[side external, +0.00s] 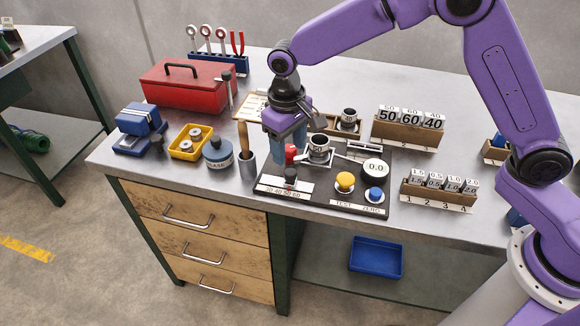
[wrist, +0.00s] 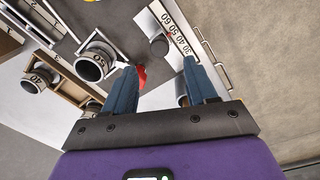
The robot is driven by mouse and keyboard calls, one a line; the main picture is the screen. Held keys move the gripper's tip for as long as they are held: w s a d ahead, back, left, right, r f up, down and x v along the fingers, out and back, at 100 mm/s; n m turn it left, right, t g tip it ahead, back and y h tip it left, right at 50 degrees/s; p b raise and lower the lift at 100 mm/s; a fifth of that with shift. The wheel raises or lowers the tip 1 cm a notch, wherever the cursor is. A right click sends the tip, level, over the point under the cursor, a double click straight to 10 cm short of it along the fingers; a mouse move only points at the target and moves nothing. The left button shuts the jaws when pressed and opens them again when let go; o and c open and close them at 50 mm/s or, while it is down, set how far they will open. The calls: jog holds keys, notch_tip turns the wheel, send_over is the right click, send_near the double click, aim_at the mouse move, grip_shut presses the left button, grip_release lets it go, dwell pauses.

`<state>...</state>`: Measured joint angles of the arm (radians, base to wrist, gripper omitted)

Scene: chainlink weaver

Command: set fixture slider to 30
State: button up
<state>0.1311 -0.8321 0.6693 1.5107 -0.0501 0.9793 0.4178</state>
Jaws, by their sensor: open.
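The fixture slider's dark knob (side external: 290,174) stands on a white plate marked 30, 40, 50, 60 (side external: 283,190), at the front left of the black fixture. It looks to be around 40 to 50; the exact mark cannot be told. The knob (wrist: 158,46) and the scale (wrist: 180,38) also show in the wrist view. No contact is visible.
A red part (side external: 290,154) is close beside my fingers. The fixture also holds a white holder with a cylinder (side external: 319,150), a yellow button (side external: 345,181), a blue button (side external: 375,195) and a round 0.0 display (side external: 375,170).

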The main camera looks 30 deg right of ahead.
aim_at(290, 172)
notch_tip(290, 172, down, 7)
jog(key=shift+d+f, duration=0.1)
jog(key=shift+d, duration=0.05)
dwell(0.4)
grip_shut()
